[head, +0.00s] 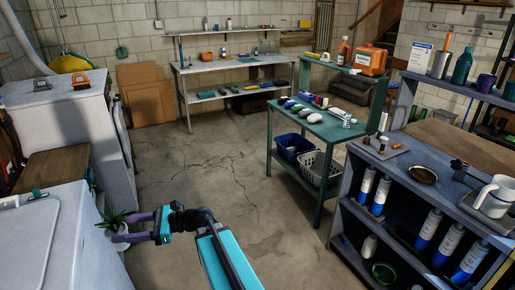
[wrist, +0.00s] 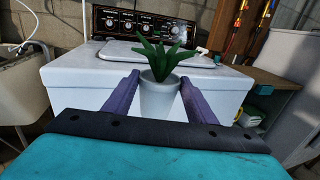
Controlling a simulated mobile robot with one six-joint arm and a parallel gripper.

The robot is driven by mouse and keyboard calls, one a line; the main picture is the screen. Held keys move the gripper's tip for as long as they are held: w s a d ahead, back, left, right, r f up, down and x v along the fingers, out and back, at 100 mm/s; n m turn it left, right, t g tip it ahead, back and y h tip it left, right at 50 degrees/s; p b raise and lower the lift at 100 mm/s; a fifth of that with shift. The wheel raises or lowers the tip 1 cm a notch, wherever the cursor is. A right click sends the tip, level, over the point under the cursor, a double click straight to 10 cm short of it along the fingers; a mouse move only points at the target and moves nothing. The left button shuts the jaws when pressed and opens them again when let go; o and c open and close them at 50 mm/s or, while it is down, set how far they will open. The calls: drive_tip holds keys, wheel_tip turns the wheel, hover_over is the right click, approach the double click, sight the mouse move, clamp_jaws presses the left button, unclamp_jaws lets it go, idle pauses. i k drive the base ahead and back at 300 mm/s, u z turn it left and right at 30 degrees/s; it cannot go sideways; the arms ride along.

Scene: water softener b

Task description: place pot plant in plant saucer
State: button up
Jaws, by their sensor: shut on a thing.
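The pot plant, a small white pot with spiky green leaves, is at the lower left in the head view (head: 118,232) and at the centre of the wrist view (wrist: 160,100). My gripper (head: 126,228) has its purple fingers on either side of the pot and is shut on it. In the wrist view my gripper (wrist: 160,90) holds the pot upright in front of a white washing machine (wrist: 70,82). A shallow round brown dish (head: 422,174), which looks like the plant saucer, lies on top of the grey shelf unit at the right.
The grey shelf unit (head: 345,190) also bears a white mug (head: 494,197) and a small tray with tools (head: 380,148). Blue-white tubes and a green bowl (head: 383,272) stand inside it. A green cart (head: 318,130) stands beyond. The concrete floor (head: 215,170) between is clear.

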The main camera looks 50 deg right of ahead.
sight(423, 175)
drive_tip(key=z, duration=0.4)
drive_tip(key=i, duration=0.5)
drive_tip(key=z, duration=0.95)
drive_tip(key=i, duration=0.75)
drive_tip(key=z, duration=0.4)
